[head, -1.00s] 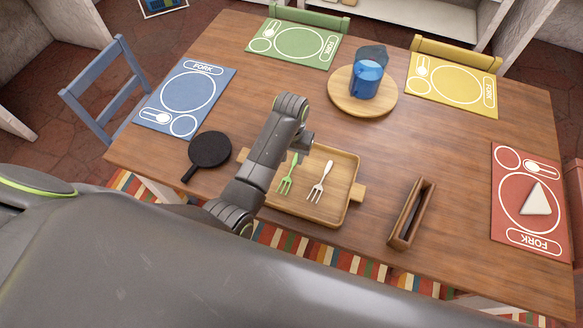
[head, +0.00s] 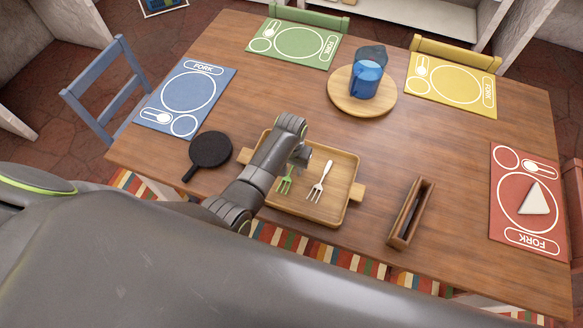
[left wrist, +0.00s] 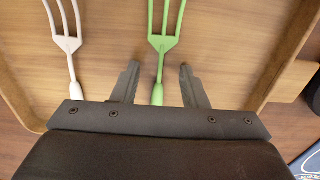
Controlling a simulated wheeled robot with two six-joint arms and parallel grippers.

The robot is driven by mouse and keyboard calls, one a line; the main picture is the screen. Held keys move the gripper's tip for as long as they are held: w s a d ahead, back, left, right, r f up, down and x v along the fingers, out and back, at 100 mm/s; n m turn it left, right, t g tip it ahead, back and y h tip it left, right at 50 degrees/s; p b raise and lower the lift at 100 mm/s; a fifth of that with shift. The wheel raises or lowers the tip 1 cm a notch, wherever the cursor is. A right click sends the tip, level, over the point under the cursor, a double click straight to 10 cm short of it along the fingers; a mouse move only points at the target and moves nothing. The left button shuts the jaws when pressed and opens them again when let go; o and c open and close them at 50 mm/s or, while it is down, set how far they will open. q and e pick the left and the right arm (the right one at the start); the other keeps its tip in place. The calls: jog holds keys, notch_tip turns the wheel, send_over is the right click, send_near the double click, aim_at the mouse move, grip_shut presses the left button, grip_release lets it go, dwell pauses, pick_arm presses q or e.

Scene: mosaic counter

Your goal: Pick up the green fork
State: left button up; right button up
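The green fork (head: 286,183) lies in the wooden tray (head: 338,213), left of a white fork (head: 320,184). In the head view my left gripper (head: 299,160) is over the tray at the green fork and partly hides its handle end. In the left wrist view the green fork (left wrist: 162,45) runs between the two open fingers of my left gripper (left wrist: 158,82), its handle end between them and its tines pointing away. The fingers stand apart on either side of the handle, with gaps visible. The white fork (left wrist: 67,40) is left of the fingers. My right gripper is not in view.
A black pan (head: 210,149) lies left of the tray. A narrow wooden box (head: 401,227) stands right of it. A blue cup (head: 367,78) is on a round board (head: 345,101) behind. Placemats lie around the table; the table right of the tray is mostly clear.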

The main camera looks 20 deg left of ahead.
pick_arm(q)
grip_shut()
